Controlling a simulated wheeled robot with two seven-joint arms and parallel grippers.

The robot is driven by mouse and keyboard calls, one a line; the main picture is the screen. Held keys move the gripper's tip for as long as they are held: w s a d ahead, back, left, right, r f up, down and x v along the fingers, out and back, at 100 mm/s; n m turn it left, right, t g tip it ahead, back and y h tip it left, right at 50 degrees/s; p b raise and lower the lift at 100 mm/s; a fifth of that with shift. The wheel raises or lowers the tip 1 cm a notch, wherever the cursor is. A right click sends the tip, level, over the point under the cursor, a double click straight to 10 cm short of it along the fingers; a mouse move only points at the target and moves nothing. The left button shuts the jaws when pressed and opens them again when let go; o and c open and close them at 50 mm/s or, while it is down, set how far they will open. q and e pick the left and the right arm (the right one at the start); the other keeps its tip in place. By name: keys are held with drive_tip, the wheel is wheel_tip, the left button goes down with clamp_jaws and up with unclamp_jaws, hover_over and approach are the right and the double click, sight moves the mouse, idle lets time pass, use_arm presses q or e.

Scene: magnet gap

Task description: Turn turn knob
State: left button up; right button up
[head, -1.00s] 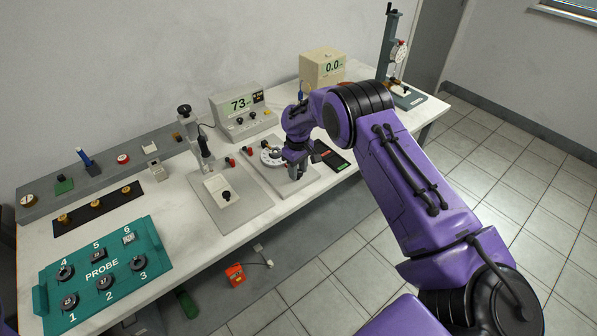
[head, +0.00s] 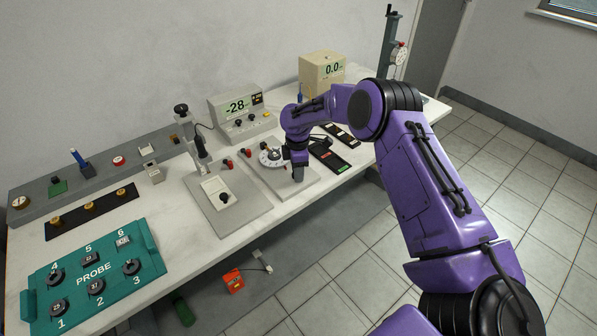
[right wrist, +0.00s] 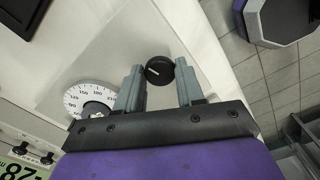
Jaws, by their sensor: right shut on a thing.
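The black turn knob (right wrist: 159,70) shows in the right wrist view, with a pale line on its top. It sits on a light plate (right wrist: 75,55), beside a round white numbered dial (right wrist: 92,98). My right gripper (right wrist: 159,78) is shut on the knob, one grey finger on each side. In the head view my right gripper (head: 297,174) points down at the plate's front and hides the knob. The dial (head: 271,157) shows just left of it. A meter (head: 236,107) behind reads about -28. My left gripper is out of view.
A plate with a probe stand (head: 245,213) lies to the left, and a teal PROBE box (head: 150,235) at the far left. A black flat device (head: 330,158) lies right of my gripper. A beige meter (head: 322,70) stands behind. The bench's front edge is close.

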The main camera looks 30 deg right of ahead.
drive_tip(key=n, duration=0.3)
drive_tip(key=shift+s+a+f+n+b, duration=0.15)
drive_tip(key=shift+f+n+b, duration=0.1)
drive_tip(key=shift+n+b, duration=0.15)
drive_tip(key=n, duration=0.3)
drive_tip(key=shift+n+b, duration=0.3)
drive_tip(key=n, duration=0.4)
drive_tip(key=shift+b, duration=0.4)
drive_tip(key=shift+n, duration=1.5)
drive_tip(key=o, duration=1)
drive_tip(key=shift+o, duration=0.2)
drive_tip(key=shift+r, duration=0.15)
